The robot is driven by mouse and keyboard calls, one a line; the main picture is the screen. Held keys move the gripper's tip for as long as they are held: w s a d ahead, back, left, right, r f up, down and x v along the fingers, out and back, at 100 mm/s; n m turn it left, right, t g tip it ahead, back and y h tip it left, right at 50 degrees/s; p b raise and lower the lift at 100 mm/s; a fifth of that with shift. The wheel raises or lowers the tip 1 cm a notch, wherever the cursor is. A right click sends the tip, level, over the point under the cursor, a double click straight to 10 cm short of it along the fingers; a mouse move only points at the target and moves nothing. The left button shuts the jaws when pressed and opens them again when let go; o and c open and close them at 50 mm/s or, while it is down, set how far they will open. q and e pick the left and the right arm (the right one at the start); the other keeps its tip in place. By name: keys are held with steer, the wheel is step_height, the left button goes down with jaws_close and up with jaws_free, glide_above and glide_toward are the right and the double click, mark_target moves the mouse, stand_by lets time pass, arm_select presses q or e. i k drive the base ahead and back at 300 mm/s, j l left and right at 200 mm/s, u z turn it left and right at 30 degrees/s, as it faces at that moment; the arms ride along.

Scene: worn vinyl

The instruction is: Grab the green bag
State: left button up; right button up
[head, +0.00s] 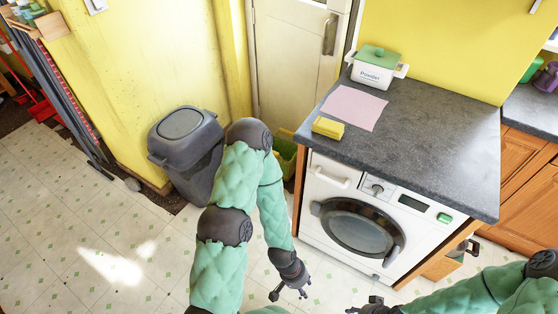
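A green bag-like thing (286,152) stands on the floor between the grey bin and the washing machine counter, by the door. My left arm hides part of it, so its full shape cannot be seen. My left gripper (289,294) points down above the floor in front of the washing machine, well nearer to me than the green thing. Its fingers are spread and nothing shows between them. My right gripper (360,306) is at the bottom edge of the view and partly cut off. Its finger opening cannot be made out.
A grey bin (186,150) stands left of my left arm. A washing machine (360,225) sits under a dark worktop (440,130) bearing a yellow sponge (328,128), a pink cloth (354,107) and a powder box (376,70). The tiled floor at left is clear.

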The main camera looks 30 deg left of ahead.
mark_target(285, 152)
steer(key=i+j+u, duration=0.2)
steer(key=j+u, duration=0.15)
steer(key=i+j+u, duration=0.1)
steer(key=j+u, duration=0.15)
steer(key=u, duration=0.15)
steer(key=i+j+u, duration=0.15)
steer(key=u, duration=0.25)
steer(key=i+j+u, duration=0.2)
steer(key=u, duration=0.25)
steer(key=i+u, duration=0.2)
steer(key=u, duration=0.2)
steer(key=i+j, duration=0.15)
steer(key=i, duration=0.2)
steer(key=i+j, duration=0.1)
steer(key=i, duration=0.25)
steer(key=i+l+z, duration=0.1)
steer(key=z, duration=0.4)
steer(key=i+z, duration=0.55)
steer(key=z, duration=0.4)
steer(key=i+z, duration=0.3)
steer(key=i+j+z, duration=0.25)
steer(key=i, duration=0.15)
